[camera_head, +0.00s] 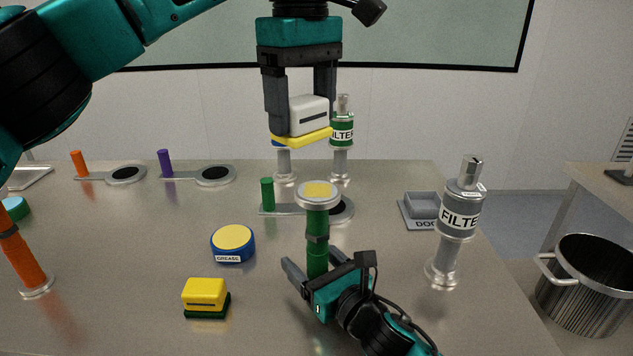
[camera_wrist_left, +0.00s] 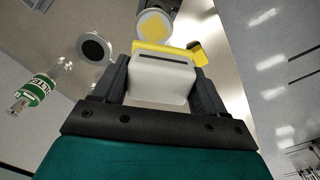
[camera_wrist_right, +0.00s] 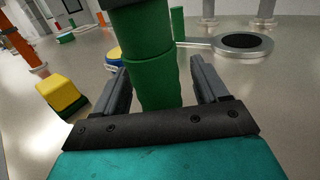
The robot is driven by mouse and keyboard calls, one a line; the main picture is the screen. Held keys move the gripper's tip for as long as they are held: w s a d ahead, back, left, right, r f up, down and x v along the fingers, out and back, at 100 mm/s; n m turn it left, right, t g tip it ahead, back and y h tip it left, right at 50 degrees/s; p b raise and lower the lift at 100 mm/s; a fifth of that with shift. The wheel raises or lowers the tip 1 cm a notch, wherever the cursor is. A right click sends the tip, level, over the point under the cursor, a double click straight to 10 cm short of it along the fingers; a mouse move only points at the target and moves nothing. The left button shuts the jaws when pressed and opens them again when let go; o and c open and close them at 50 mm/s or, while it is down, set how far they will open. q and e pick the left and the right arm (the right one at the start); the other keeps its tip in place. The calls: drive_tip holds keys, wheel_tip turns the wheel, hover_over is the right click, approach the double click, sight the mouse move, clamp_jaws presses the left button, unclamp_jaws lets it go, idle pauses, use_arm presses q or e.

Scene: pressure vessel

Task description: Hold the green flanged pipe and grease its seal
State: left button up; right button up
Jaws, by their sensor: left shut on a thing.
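The green flanged pipe (camera_head: 317,228) stands upright on the table, with a pale flange and a yellow face (camera_head: 319,190) on top. My right gripper (camera_head: 317,272) is low around the pipe; in the right wrist view its fingers flank the green pipe (camera_wrist_right: 160,80) with small gaps on both sides. The pipe's foot is hidden. The left wrist view shows the flange (camera_wrist_left: 153,24) beyond the block. A blue grease tub (camera_head: 233,244) with a yellow top sits left of the pipe.
A yellow block with a dark green base (camera_head: 205,297) sits at the front. A grey filter (camera_head: 459,212) stands at the right, before a grey dock (camera_head: 421,210). An orange pipe (camera_head: 20,258) stands at the left edge. Plates with pegs lie behind. A pot (camera_head: 585,290) is off the table's right.

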drive_tip(key=v, duration=1.2)
idle(0.4)
